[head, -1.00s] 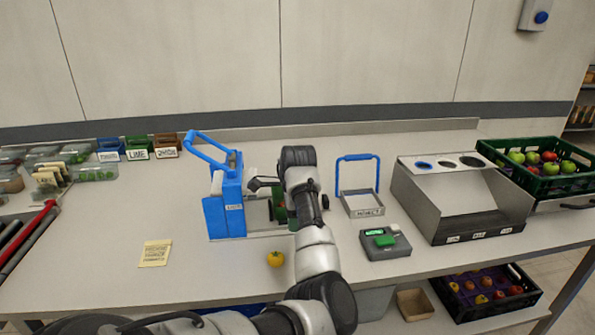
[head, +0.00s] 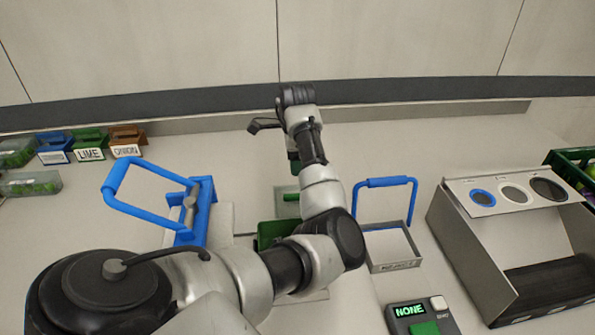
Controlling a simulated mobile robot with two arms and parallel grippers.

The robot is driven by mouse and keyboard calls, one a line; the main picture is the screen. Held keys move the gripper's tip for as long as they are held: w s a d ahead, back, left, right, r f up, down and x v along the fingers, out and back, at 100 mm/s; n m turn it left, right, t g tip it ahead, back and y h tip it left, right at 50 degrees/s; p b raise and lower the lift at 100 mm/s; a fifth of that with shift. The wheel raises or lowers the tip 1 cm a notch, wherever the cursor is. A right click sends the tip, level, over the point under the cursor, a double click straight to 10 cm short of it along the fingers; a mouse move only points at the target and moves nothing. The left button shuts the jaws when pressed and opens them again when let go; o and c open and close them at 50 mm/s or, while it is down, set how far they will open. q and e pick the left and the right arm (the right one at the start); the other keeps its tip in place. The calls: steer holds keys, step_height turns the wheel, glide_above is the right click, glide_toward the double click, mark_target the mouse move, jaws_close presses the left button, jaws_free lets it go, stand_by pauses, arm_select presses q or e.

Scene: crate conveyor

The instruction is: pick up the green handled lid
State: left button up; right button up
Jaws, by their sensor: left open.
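My left gripper (head: 294,160) is open and points down over the table just behind the lid. Its fingertips are mostly hidden behind the wrist, so I cannot tell how close they are to the handle. My right gripper is out of view.
A blue-handled press (head: 187,215) stands to the left. A grey tray with a blue handle (head: 392,248) and a device reading NONE (head: 422,318) are to the right. A sorting box (head: 470,250) stands further right. Small label boxes (head: 89,143) sit at the back left.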

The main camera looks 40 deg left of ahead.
mark_target(296, 195)
arm_select(q)
step_height(296, 195, down, 4)
steer(key=shift+s+d+f, duration=0.1)
steer(key=shift+s+f, duration=0.05)
steer(key=shift+f+p, duration=0.55)
steer(key=shift+f, duration=2.6)
steer(key=shift+c, duration=0.5)
jaws_close()
